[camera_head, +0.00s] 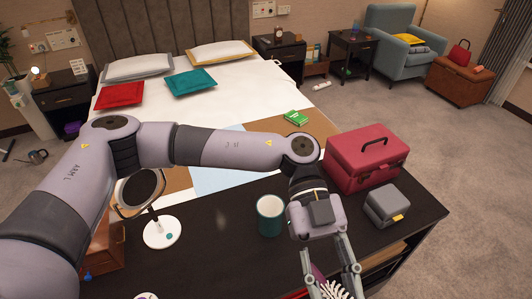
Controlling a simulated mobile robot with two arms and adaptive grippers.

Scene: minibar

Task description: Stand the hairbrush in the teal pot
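The hairbrush (330,288) has a purple-pink body and pale bristles. It lies at the bottom edge of the view on the dark desk, partly cut off. My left gripper (332,283) points down over it, with its fingers spread on either side of the brush. The fingertips are near or past the picture edge, so contact with the brush is unclear. The teal pot (270,216) stands upright on the desk, left of my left gripper, with its mouth open upward. My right gripper is not in view.
A red case (366,158) and a small grey box (387,205) stand on the desk to the right. A round mirror on a white base (162,232) stands left of the pot, with a brown box (103,250) beyond it. The bed lies behind. Bare desk surrounds the pot's front.

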